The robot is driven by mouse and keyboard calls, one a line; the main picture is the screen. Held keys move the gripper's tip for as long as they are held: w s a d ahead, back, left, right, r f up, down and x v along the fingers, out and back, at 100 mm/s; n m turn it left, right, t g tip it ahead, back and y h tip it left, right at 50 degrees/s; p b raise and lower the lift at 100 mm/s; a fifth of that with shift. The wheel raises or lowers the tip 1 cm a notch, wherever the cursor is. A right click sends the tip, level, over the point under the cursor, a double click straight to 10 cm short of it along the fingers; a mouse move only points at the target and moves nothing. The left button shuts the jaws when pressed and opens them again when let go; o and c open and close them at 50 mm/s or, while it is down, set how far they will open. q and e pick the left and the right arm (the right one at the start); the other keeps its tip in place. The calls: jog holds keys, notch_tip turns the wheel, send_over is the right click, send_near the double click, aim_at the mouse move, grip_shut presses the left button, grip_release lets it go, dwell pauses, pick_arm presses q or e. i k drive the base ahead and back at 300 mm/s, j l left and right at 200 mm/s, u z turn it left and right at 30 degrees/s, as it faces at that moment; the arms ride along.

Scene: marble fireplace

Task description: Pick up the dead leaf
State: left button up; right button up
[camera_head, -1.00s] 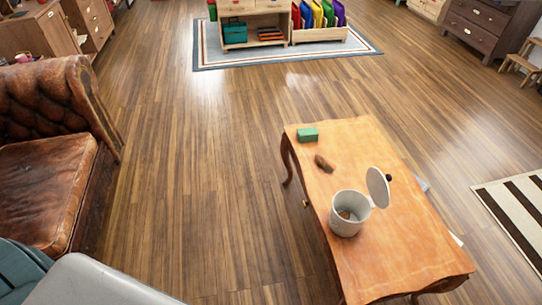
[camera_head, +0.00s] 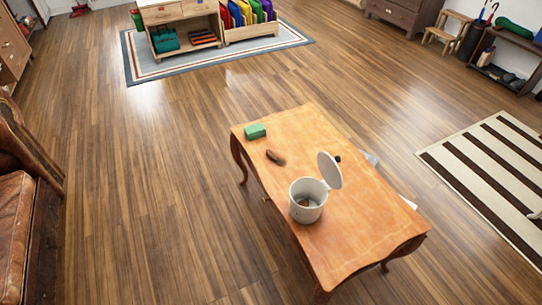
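A small brown curled thing, which looks like the dead leaf (camera_head: 276,157), lies on the orange-brown wooden table (camera_head: 350,235). It sits near the table's far left part, between a green block (camera_head: 255,132) and a white canister (camera_head: 307,200). The canister stands with its round lid (camera_head: 329,170) tilted open, and something brown shows inside it, too small to make out. Neither of my grippers is in view.
A brown leather sofa (camera_head: 18,225) stands at the left edge. Wide bare wooden floor (camera_head: 160,200) lies between the sofa and the table. A striped rug (camera_head: 490,175) is at the right. A shelf unit (camera_head: 175,14) stands on a bordered rug at the back.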

aim_at(270, 154)
jog(key=i+j+z, duration=0.1)
jog(key=z, duration=0.8)
jog(key=i+j+z, duration=0.15)
jog(key=j+z, duration=0.25)
jog(key=j, duration=0.3)
jog(key=j+z, duration=0.35)
jog(key=j, duration=0.4)
jog(key=j+z, duration=0.4)
jog(key=j, duration=0.3)
